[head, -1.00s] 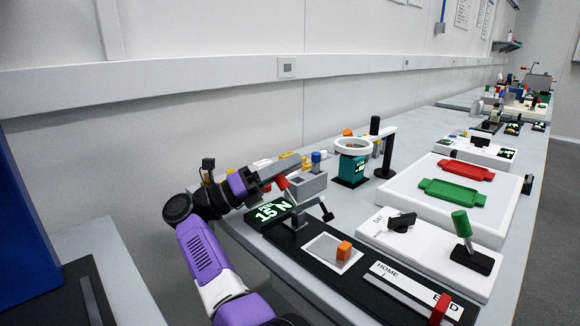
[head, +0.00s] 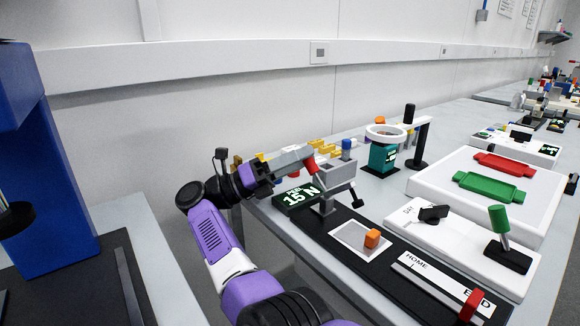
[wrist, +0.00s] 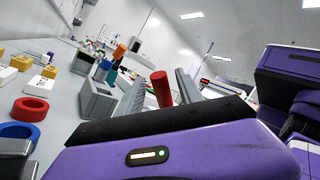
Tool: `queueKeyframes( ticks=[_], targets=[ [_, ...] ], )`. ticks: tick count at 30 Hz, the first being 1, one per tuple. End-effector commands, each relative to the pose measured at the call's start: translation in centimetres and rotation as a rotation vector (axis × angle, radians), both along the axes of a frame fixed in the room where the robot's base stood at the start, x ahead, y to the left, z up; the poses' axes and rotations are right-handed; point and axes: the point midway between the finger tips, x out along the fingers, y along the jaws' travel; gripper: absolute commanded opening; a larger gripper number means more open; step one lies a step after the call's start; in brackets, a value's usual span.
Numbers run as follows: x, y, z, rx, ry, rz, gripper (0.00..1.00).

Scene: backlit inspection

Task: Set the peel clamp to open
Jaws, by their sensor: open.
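The peel clamp is a grey block (head: 325,184) on a stand at the far end of a black base, beside a display reading 15 N (head: 298,196). A short red lever (head: 311,165) leans at its left side. My gripper (head: 304,154) is at this lever, left of the grey block. In the wrist view the red lever (wrist: 161,88) stands between the two grey fingers of my open gripper (wrist: 158,92), with a gap visible beside it. I cannot tell whether either finger touches it. The lever's lower end is hidden there.
An orange cube (head: 372,238) sits on a pale pad, with a red-ended HOME/END slider (head: 470,305) nearer. A green-handled lever (head: 499,218) and a white tray base (head: 440,182) stand right. A blue frame (head: 45,170) stands left. Coloured rings (wrist: 30,108) lie beside the clamp.

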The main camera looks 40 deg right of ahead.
Motion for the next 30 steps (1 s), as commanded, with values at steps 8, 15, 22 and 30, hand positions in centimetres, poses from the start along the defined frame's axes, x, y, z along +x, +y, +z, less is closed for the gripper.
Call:
queueKeyframes(
  ticks=[8, 15, 22, 30],
  targets=[
    [1.4, 2.3, -1.2, 0.000, 0.000, 0.000, 0.43],
    [1.7, 3.0, -1.4, -0.002, 0.000, 0.000, 0.43],
    [1.7, 3.0, -1.3, -0.002, 0.000, 0.000, 0.39],
    [1.5, 3.6, 1.3, -0.166, 0.083, -0.020, 0.00]
  ],
)
